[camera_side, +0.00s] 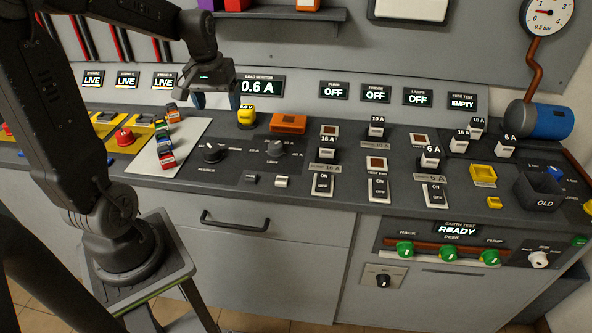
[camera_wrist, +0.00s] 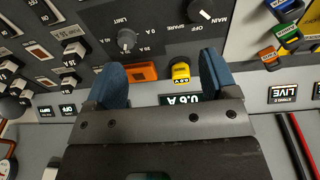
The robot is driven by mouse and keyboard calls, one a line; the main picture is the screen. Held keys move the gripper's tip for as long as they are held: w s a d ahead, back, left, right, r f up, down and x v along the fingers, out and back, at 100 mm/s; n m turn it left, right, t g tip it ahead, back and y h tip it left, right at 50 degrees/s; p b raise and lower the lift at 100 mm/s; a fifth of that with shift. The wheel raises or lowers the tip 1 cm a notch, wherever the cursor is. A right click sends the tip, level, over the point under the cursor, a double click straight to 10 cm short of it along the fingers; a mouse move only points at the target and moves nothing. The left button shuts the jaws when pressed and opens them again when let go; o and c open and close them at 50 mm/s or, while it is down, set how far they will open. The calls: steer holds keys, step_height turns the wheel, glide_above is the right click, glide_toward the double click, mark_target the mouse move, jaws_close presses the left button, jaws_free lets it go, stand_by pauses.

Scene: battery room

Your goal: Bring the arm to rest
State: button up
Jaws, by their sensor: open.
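My gripper (camera_side: 216,101) hangs above the back of the desk, in front of the load monitor display (camera_side: 263,86), which reads 0.6 A. In the wrist view my gripper (camera_wrist: 168,82) has its two blue fingers wide apart with nothing held between them. Beyond the fingertips, a yellow block (camera_wrist: 180,72) and an orange block (camera_wrist: 141,72) sit on the dark panel. In the side view the yellow block (camera_side: 246,117) is just right of and below my gripper, and the orange block (camera_side: 288,123) is further right. My gripper appears to touch neither.
A white tray (camera_side: 192,133) with several coloured blocks lies left of the dark panel. Rotary knobs (camera_side: 212,153), switches and fuse blocks fill the desk to the right. A dark bin marked OLD (camera_side: 540,190) and a blue cylinder (camera_side: 548,121) stand at the far right. A shelf (camera_side: 285,14) overhangs behind.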

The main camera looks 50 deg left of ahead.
steer(key=s+d+r+m+t, duration=0.2)
steer(key=s+d+m, duration=0.2)
steer(key=d, duration=0.6)
steer(key=s+d+r+m+t, duration=0.2)
steer(key=s+d+r+m, duration=0.1)
steer(key=d, duration=0.8)
steer(key=shift+s+m+h, duration=0.3)
steer(key=shift+s+m, duration=0.45)
steer(key=shift+m, duration=0.15)
steer(key=shift+r, duration=0.1)
steer(key=shift+c, duration=0.4)
